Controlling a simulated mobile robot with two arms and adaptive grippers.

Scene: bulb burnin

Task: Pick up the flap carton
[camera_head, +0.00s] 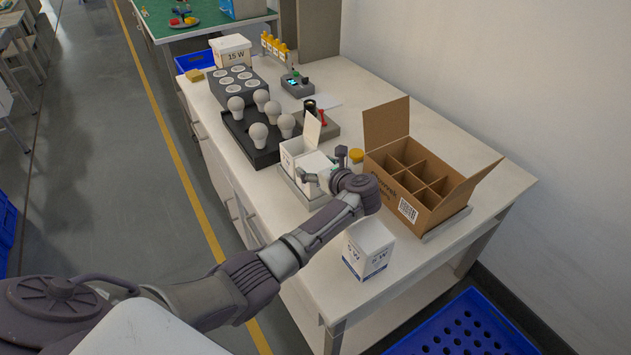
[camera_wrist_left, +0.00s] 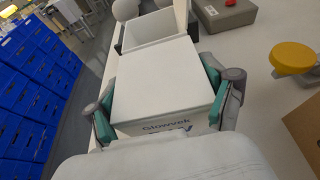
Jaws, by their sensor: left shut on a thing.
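My left gripper (camera_head: 326,168) reaches in over the near part of the table and is shut on a white carton. Its green-padded fingers (camera_wrist_left: 166,100) press on two opposite sides of this carton (camera_wrist_left: 155,82), which has a plain white face and "Glowvek" print at its near edge. In the head view the wrist partly hides it. Right beside it is an open white carton part (camera_wrist_left: 160,32) with an upright flap (camera_head: 312,128). I cannot tell whether the two are one carton. They stand at a low grey tray (camera_head: 288,187). My right gripper is not in view.
A brown divided box (camera_head: 425,198) stands to the right, and a white 5 W carton (camera_head: 368,252) at the front. A black tray (camera_head: 240,137) with several bulbs lies behind. A yellow knob (camera_wrist_left: 292,57) is close on the right. A blue crate (camera_head: 470,325) is below.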

